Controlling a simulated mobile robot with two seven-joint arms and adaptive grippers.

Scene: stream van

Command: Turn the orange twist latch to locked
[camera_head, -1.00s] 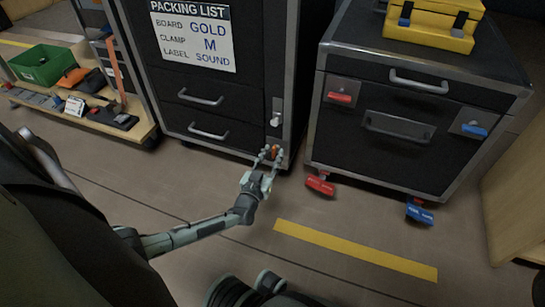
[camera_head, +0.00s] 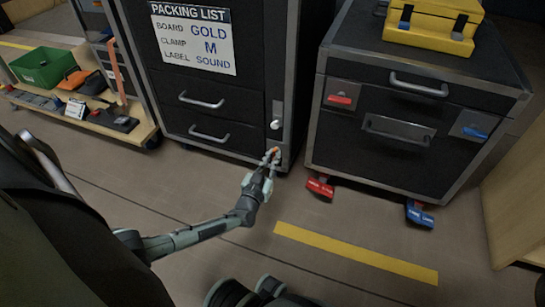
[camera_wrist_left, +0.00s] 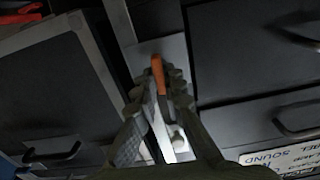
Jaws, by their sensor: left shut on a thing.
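The orange twist latch (camera_head: 275,150) sits low on the right edge of the tall black cabinet, on a light metal plate. It also shows in the left wrist view (camera_wrist_left: 158,70), where its orange handle stands roughly upright in the picture between my fingertips. My left gripper (camera_head: 271,158) is shut on the latch; it also shows in the left wrist view (camera_wrist_left: 160,95). The fingers hide part of the latch, and I cannot read any lock marking. My right gripper is not in view.
A white knob (camera_head: 275,124) is just above the latch. A black case (camera_head: 385,155) stands to the right, with red (camera_head: 320,188) and blue (camera_head: 420,214) pedals at its foot. A low wooden shelf (camera_head: 140,130) is at the left.

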